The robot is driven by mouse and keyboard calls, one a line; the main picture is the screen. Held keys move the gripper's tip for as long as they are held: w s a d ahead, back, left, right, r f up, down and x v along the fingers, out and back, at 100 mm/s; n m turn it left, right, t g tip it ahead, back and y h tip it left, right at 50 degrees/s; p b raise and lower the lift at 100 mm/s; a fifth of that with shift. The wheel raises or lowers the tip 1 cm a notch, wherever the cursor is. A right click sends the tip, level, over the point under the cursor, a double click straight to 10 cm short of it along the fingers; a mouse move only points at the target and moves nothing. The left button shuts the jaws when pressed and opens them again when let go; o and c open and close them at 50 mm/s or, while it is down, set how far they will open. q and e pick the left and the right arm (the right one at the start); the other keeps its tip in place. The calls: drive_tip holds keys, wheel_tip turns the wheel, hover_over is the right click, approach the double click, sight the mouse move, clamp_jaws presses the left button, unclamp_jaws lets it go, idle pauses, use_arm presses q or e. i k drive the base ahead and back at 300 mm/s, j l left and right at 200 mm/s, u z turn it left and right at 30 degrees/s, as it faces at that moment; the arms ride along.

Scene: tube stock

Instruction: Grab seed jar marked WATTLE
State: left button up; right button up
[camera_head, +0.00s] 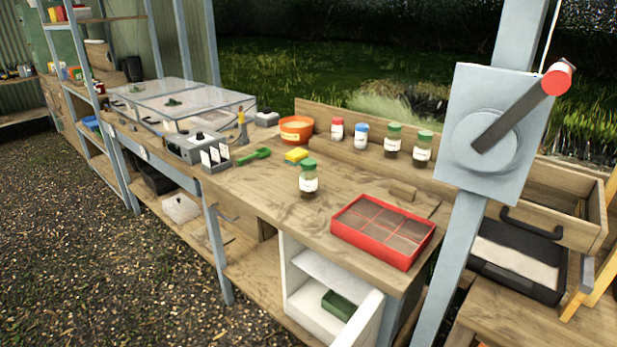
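Several small labelled jars stand on the wooden workbench. A green-lidded jar (308,179) stands alone near the front edge of the bench. Behind it, along the back, stand a red-lidded jar (337,130), a blue-lidded jar (361,136), a green-lidded jar (393,141) and another green-lidded jar (422,150). All have white labels, but the writing is too small to read, so I cannot tell which is marked WATTLE. Neither of my grippers is in view.
A red divided seed tray (370,263) sits on the bench's right end. A grey post carries a lever box (482,118) at right. Gravel floor at left is clear.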

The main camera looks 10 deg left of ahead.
sight(307, 179)
drive_tip(key=k+j+z, duration=0.1)
drive_tip(key=j, duration=1.3)
drive_tip(key=i+j, duration=0.15)
drive_tip(key=j, duration=0.15)
drive_tip(key=i+j+z, duration=0.1)
drive_tip(key=j, duration=0.2)
drive_tip(key=i+j, duration=0.2)
drive_tip(key=i+j+z, duration=0.1)
drive_tip(key=j, duration=0.35)
